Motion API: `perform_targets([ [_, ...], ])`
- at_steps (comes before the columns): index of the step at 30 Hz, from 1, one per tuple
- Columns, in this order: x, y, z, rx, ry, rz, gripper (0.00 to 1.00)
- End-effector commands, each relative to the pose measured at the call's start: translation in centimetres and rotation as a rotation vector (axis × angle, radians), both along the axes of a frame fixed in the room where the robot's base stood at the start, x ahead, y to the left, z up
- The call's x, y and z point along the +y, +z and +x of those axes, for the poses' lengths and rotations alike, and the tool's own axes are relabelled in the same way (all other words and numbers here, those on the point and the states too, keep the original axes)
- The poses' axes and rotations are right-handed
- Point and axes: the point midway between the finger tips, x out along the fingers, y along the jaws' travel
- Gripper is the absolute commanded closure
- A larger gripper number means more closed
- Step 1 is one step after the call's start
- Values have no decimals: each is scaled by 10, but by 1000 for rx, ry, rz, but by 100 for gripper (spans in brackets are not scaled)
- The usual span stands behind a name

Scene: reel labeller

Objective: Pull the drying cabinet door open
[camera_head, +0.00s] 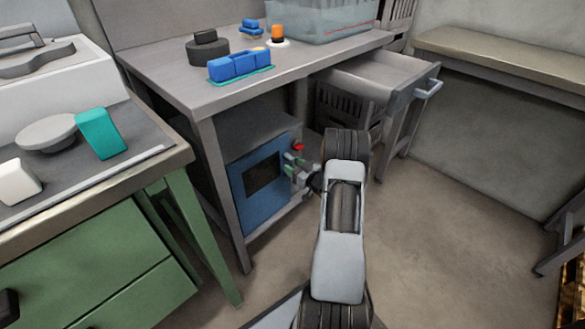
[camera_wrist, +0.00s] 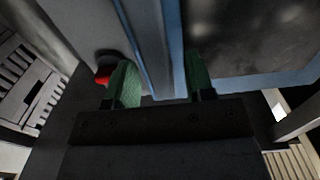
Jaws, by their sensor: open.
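The drying cabinet stands under the grey workbench, with a blue door (camera_head: 256,190) that has a dark window (camera_head: 262,172). The door looks shut, flush with the cabinet front. My gripper (camera_head: 292,167) is at the door's right edge, its green fingers apart. In the wrist view, my gripper (camera_wrist: 162,82) is open, with a blue-and-grey upright bar or edge between the fingers. I cannot tell whether this is the handle or the door edge, or whether either finger touches it. The door (camera_wrist: 260,90) fills the right there. A red knob (camera_head: 298,147) sits above my gripper.
An open drawer (camera_head: 385,78) juts out from the workbench (camera_head: 165,75) above and right of my arm. A green cabinet (camera_head: 95,260) stands at the left front. The floor (camera_head: 430,215) right of my arm is clear.

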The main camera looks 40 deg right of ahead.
Motion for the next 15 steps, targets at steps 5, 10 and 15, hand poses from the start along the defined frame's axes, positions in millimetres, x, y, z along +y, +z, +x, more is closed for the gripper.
perform_targets([
  [5, 1, 0, 6, 0, 0, 0, 51],
  [10, 1, 0, 7, 0, -1, 1, 51],
  [15, 1, 0, 6, 0, -1, 0, 59],
])
